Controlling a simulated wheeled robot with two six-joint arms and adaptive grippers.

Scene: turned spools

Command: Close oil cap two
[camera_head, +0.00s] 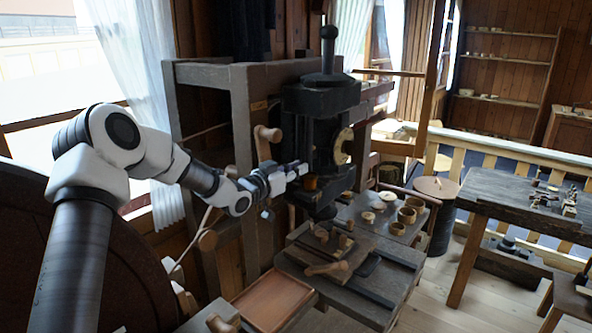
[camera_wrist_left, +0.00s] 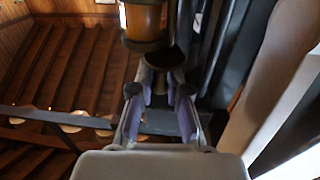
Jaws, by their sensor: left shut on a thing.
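My left gripper (camera_head: 303,170) reaches in from the left to the black lathe head (camera_head: 322,105). It is at a small amber-brown oil cup (camera_head: 311,183) on the front of the machine. In the left wrist view, the amber cup (camera_wrist_left: 145,22) has metal bands and sits just beyond the fingertips. My left gripper (camera_wrist_left: 165,82) is shut on a small dark round piece, which looks like the oil cap (camera_wrist_left: 166,57), beside the cup's rim. The fingers hide part of it. I cannot tell from a marking which cap this is. My right gripper is not in view.
A wooden-handled lever (camera_head: 267,140) stands close to the left gripper. Below is the lathe bed with a tool slide (camera_head: 330,245). Several wooden cups (camera_head: 410,212) stand on a bench behind. A shallow tray (camera_head: 274,300) is at the front.

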